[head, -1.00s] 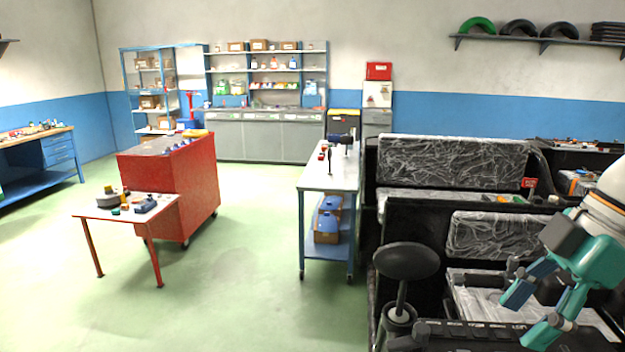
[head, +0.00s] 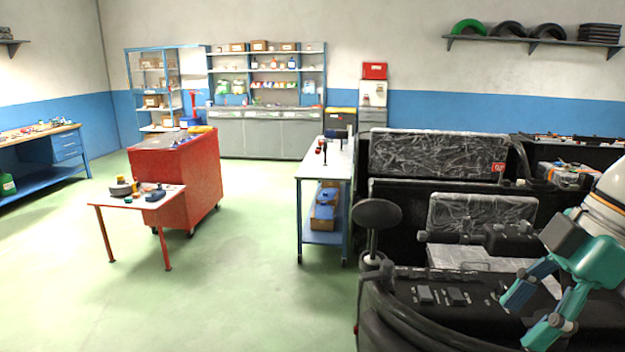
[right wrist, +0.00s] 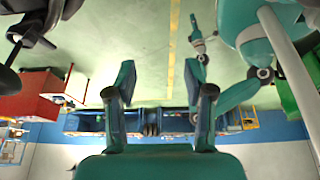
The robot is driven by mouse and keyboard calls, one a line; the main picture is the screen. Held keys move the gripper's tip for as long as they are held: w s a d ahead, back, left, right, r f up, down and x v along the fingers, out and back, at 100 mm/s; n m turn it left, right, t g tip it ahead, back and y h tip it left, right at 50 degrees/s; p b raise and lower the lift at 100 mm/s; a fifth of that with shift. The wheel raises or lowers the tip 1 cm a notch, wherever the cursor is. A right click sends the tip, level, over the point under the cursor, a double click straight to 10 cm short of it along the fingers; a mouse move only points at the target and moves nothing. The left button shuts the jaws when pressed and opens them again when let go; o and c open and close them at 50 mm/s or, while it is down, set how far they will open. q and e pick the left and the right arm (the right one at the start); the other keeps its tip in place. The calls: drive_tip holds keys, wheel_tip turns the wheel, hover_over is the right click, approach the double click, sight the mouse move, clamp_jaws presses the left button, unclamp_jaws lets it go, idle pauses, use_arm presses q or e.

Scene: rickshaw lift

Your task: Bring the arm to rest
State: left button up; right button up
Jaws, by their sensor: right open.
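My right gripper (head: 520,322) is at the lower right of the head view, with teal fingers spread apart. It is open and empty. It appears over or in front of the dark rickshaw (head: 450,283), without clear contact. In the right wrist view my right gripper (right wrist: 160,85) shows two separate teal fingers with floor and distant furniture between them. Nothing is between the fingertips. My left gripper is not in the head view. A teal jointed part at the upper right of the wrist view cannot be clearly identified.
The rickshaw has plastic-wrapped seats (head: 425,155), a handlebar and a round mirror (head: 377,213). A blue workbench (head: 325,160), a red cabinet (head: 190,185) and a small table (head: 135,200) stand left of it. Green floor (head: 240,270) is clear at centre left.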

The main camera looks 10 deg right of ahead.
drive_tip(key=w+a+f+m, duration=0.2)
drive_tip(key=w+f, duration=0.2)
drive_tip(key=f, duration=0.6)
drive_tip(key=w+a+f+m, duration=0.3)
drive_tip(key=w+f, duration=0.1)
drive_tip(key=f, duration=0.6)
drive_tip(key=w+a+f+m, duration=0.2)
drive_tip(key=w+f, duration=0.2)
drive_tip(key=f, duration=0.7)
drive_tip(key=s+a+f+m, duration=0.2)
drive_tip(key=s+f, duration=0.1)
drive_tip(key=f, duration=0.5)
drive_tip(key=s+a+f+m, duration=0.2)
drive_tip(key=a+f+m, duration=0.1)
drive_tip(key=f, duration=0.4)
drive_tip(key=s+a+f+m, duration=0.2)
drive_tip(key=s+f, duration=0.3)
drive_tip(key=s, duration=0.2)
drive_tip(key=s+a+f+m, duration=0.2)
drive_tip(key=s+f+m, duration=0.1)
drive_tip(key=s+f, duration=0.3)
drive_tip(key=shift+s+a+g, duration=0.15)
drive_tip(key=shift+s+g, duration=0.15)
drive_tip(key=shift+s, duration=0.5)
drive_tip(key=shift+c, duration=1)
